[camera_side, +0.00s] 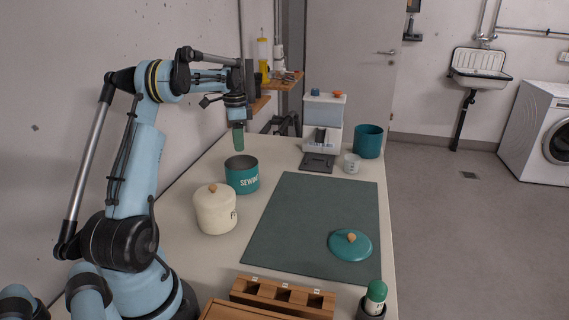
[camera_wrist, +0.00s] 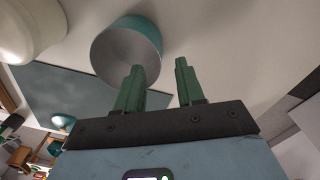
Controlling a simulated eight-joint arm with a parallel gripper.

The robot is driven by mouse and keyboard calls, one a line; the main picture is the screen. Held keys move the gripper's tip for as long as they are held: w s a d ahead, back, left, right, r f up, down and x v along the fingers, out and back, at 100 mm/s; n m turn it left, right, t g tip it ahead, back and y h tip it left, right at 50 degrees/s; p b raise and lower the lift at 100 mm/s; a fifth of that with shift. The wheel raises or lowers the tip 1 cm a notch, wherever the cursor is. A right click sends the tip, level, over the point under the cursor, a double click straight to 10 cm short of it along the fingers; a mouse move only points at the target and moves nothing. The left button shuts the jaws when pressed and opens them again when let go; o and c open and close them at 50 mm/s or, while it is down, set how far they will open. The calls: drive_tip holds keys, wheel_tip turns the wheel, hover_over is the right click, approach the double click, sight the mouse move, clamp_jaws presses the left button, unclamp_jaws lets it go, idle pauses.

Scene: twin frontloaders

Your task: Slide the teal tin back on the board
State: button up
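The teal tin (camera_side: 247,181), marked with white letters reading "SEWING", stands upright and lidless on the table, left of the dark green board (camera_side: 310,205) and apart from it. In the wrist view the tin (camera_wrist: 152,38) lies just beyond my fingers, its grey inside showing. My gripper (camera_side: 238,140) points down above and behind the tin in the side view. In the wrist view my gripper (camera_wrist: 160,66) has its two green fingers apart with nothing between them. A teal lid (camera_side: 350,247) with a wooden knob lies on the board's front right.
A cream lidded tin (camera_side: 214,214) stands in front of the teal tin. A second teal container (camera_side: 369,140), a small white cup (camera_side: 351,164) and a white dispenser (camera_side: 323,120) stand at the back. A wooden rack (camera_side: 283,297) and green-capped bottle (camera_side: 375,296) are in front.

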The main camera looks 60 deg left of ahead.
wheel_tip(320, 180, up, 2)
drive_tip(key=shift+r, duration=0.2)
idle(0.3)
